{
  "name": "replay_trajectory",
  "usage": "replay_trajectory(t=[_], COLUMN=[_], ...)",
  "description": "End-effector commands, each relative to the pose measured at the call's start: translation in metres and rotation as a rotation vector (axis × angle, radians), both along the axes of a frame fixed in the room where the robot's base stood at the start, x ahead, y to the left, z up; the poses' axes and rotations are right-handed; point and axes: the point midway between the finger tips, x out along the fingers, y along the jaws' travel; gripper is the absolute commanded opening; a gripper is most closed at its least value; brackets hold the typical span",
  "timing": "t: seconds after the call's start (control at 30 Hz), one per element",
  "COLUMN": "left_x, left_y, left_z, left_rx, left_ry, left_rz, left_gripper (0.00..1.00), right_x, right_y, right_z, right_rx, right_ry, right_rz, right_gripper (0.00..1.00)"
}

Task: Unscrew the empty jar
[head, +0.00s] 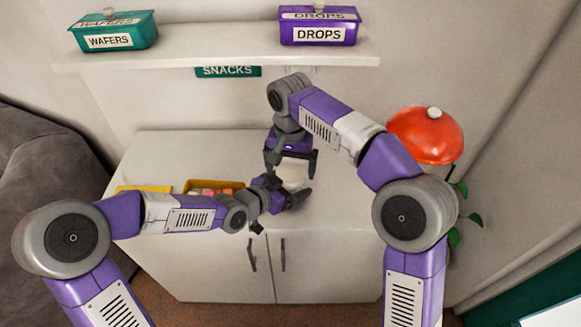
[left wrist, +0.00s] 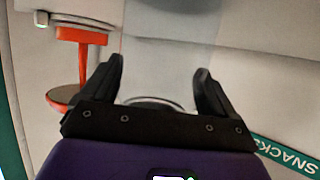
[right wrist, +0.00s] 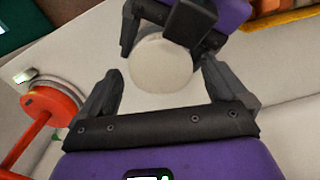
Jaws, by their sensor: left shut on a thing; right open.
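The jar (head: 293,174) stands upright above the white cabinet top, partly hidden by both grippers. My left gripper (head: 285,193) reaches it from the left and is shut on its body. In the left wrist view the jar (left wrist: 160,78) looks clear and pale between the fingers. My right gripper (head: 290,163) points down over the jar, open, with a finger on either side. In the right wrist view the round whitish lid (right wrist: 161,66) lies between the open fingertips, apart from them.
Yellow-edged trays (head: 214,184) lie on the cabinet (head: 165,150) at left, one with coloured pieces. A shelf (head: 215,48) above holds a green WAFERS box (head: 112,30) and a purple DROPS box (head: 318,26). A red lamp (head: 427,137) stands at right. The back left of the cabinet top is clear.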

Motion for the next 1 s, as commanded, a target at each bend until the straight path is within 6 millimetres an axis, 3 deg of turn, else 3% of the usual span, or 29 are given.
replay_trajectory(t=[0.2,0.37,0.67,0.83,1.0], left_x=[0.0,0.0,0.0,0.0,0.0], left_y=[0.0,0.0,0.0,0.0,0.0], left_z=[0.0,0.0,0.0,0.0,0.0], left_rx=[0.0,-0.001,-0.001,-0.001,-0.001], left_ry=[0.0,0.0,-0.001,-0.001,-0.001], left_rz=[-0.001,-0.001,0.0,0.0,0.0], left_gripper=[0.03,0.03,0.03,0.03,0.03], right_x=[0.0,0.0,0.0,0.0,-0.001], right_y=[0.002,0.001,0.002,0.0,0.0], right_z=[0.03,0.038,0.068,0.063,0.043], right_rx=[0.003,0.002,0.004,0.0,0.0], right_ry=[-0.004,-0.001,-0.002,0.001,0.001], right_rz=[0.003,-0.002,-0.171,-0.2,-0.198], right_gripper=[1.0,0.96,0.96,0.96,0.96])
